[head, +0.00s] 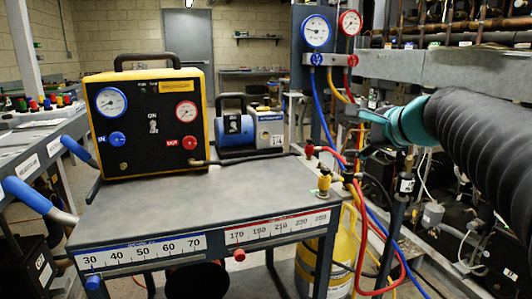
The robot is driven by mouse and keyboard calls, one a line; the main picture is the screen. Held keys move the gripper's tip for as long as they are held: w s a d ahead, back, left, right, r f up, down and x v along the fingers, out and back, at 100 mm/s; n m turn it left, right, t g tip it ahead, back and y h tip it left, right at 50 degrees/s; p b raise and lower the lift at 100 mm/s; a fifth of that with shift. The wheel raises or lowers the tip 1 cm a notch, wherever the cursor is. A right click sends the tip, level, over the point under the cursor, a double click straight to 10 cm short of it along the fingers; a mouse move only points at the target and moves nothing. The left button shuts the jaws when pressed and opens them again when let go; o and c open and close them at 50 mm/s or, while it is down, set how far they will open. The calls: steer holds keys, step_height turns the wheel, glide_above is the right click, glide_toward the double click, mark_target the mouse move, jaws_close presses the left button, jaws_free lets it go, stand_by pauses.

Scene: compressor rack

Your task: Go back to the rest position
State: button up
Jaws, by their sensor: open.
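My arm comes in from the right edge in a black ribbed sleeve with a teal collar. My gripper (374,132) is at its end, small and partly hidden by the collar, pointing left into the picture. It is open, and I see nothing held in it. It shows in front of the hoses and pipework of the rack, right of the cart. I cannot tell its distance from the hoses.
A grey cart (225,205) carries a yellow-and-black recovery machine (150,125) and a blue vacuum pump (235,130). Two gauges, blue (316,31) and red (350,23), hang above blue, red and yellow hoses. A yellow cylinder (342,250) stands below. The compressor rack (450,68) fills the right.

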steer(key=s+a+f+n+g+h, duration=0.1)
steer(key=s+f+n+g+h, duration=0.1)
steer(key=s+f+n, duration=0.7)
steer(key=s+a+f+n+g+h, duration=0.2)
steer(key=s+f+n+g, duration=0.2)
steer(key=s+f+n, duration=0.5)
steer(key=s+f, duration=0.8)
steer(key=shift+a+g, duration=0.25)
steer(key=shift+g, duration=0.15)
steer(key=shift+s, duration=0.1)
steer(key=shift+c, duration=0.3)
